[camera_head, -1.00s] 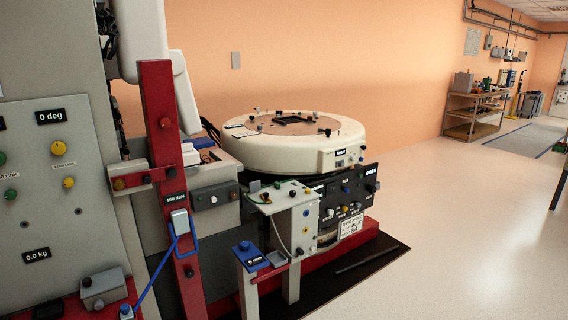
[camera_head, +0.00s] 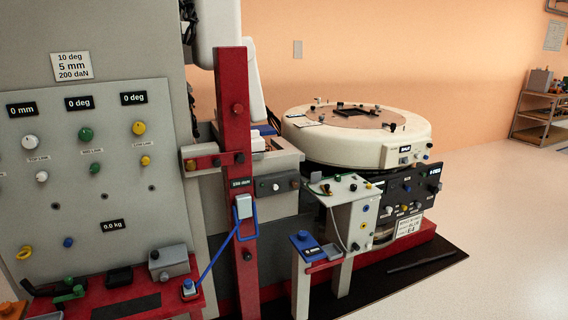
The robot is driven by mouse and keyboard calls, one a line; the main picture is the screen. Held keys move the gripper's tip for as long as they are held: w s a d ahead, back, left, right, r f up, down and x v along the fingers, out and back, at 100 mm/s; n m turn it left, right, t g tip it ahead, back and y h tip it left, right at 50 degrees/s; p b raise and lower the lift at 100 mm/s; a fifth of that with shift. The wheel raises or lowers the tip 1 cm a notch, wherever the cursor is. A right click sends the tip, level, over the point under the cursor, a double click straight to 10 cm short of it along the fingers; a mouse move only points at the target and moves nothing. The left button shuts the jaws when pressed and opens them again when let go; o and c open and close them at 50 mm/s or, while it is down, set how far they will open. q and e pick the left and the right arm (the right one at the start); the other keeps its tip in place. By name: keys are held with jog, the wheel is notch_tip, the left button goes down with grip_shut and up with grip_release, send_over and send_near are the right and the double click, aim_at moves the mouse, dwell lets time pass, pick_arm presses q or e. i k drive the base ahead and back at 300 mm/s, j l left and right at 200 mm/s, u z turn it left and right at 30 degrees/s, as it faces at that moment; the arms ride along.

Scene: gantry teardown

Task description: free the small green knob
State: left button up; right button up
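A small green knob (camera_head: 95,168) sits on the grey control panel (camera_head: 75,215) at the left, in the middle column. A larger green knob (camera_head: 85,134) is just above it, under a display reading 0 deg. The small knob lies between a small white knob (camera_head: 41,176) and a small yellow knob (camera_head: 145,160). Nothing covers it. Neither of my grippers is in view.
A red shelf (camera_head: 120,302) below the panel holds a green-handled part (camera_head: 68,292) and a grey box (camera_head: 168,262). A red post (camera_head: 236,150) stands right of the panel. A round white turntable (camera_head: 355,145) is behind. The floor at right is clear.

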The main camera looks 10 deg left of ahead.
aim_at(94, 168)
jog(key=j, duration=1.55)
jog(key=k+j+z, duration=0.15)
jog(key=j, duration=0.3)
jog(key=k+j, duration=0.1)
jog(key=j, duration=0.4)
jog(key=k+j+z, duration=0.1)
jog(key=j, duration=0.35)
jog(key=k+j+z, duration=0.1)
jog(key=j, duration=0.35)
jog(key=k+j, duration=0.1)
jog(key=j, duration=0.35)
jog(key=k+j+z, duration=0.15)
jog(key=j, duration=0.8)
jog(key=k+j+z, duration=0.15)
jog(key=j, duration=0.4)
jog(key=j+z, duration=0.1)
jog(key=j, duration=1.2)
jog(key=k+j+z, duration=0.15)
jog(key=j, duration=1.15)
jog(key=i, duration=0.05)
